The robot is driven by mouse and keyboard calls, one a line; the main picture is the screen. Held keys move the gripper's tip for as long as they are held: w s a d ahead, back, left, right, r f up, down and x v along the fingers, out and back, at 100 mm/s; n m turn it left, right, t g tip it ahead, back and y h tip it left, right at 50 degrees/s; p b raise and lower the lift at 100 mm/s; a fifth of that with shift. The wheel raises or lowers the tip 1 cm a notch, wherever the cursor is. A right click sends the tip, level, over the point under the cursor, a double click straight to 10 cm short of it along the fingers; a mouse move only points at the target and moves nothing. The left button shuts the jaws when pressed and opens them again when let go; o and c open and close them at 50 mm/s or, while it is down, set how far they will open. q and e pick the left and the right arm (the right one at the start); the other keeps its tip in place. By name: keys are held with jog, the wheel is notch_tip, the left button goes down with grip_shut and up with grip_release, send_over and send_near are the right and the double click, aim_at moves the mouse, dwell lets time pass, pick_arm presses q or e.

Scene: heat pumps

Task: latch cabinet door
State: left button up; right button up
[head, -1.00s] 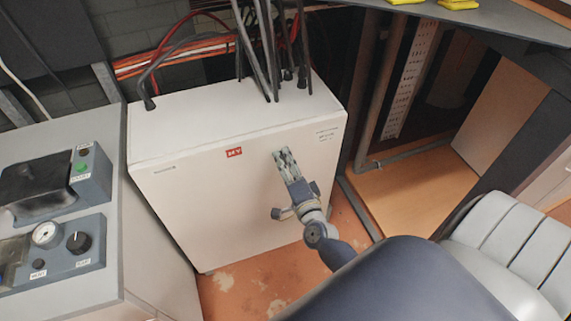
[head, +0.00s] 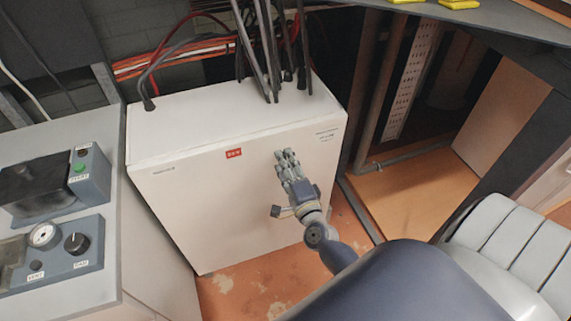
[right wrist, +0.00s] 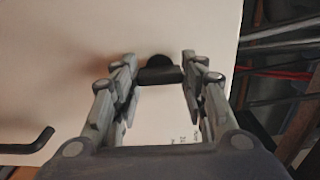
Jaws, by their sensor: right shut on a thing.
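The white cabinet (head: 200,205) stands on the floor, with its front door facing me and a red label (head: 233,153) near the top. The door looks flush with the cabinet body. My right gripper (head: 287,157) is at the upper right part of the door. In the right wrist view, its fingers (right wrist: 160,72) are on either side of a black latch handle (right wrist: 158,64), shut on it, in front of the pale door panel (right wrist: 160,115). In the head view the gripper hides this handle. My left gripper is not in view.
Dark pipes (head: 268,55) rise from the cabinet top. A grey console (head: 75,245) with a gauge and knobs stands at the left. Another black bent handle (right wrist: 28,143) shows in the right wrist view. Orange floor (head: 245,290) lies in front of the cabinet.

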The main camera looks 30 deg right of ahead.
jog(key=o, duration=1.1)
jog(key=shift+c, duration=0.2)
jog(key=v, duration=1.2)
jog(key=shift+f, duration=0.1)
jog(key=s+a+f+n+g+y, duration=0.25)
jog(key=f+n, duration=0.25)
jog(key=f, duration=0.5)
jog(key=s+a+f+n+g+y+p, duration=0.1)
jog(key=s+a+f+n+g, duration=0.25)
jog(key=f, duration=0.65)
jog(key=s+a+f+n+g+y, duration=0.2)
jog(key=s+f+n, duration=0.25)
jog(key=f, duration=0.55)
jog(key=s+f+n+g, duration=0.2)
jog(key=s+f+n, duration=0.1)
jog(key=s, duration=0.4)
jog(key=s+d+f+n+g, duration=0.1)
jog(key=s+f+n+g, duration=0.2)
jog(key=s+f, duration=0.3)
jog(key=s+f+n+g+h+p, duration=0.1)
jog(key=s+f+n+g, duration=0.2)
jog(key=s, duration=0.6)
notch_tip(320, 180, down, 2)
jog(key=shift+s+d+f+n, duration=0.1)
jog(key=shift+s+d+n, duration=0.1)
jog(key=shift+d+n, duration=0.35)
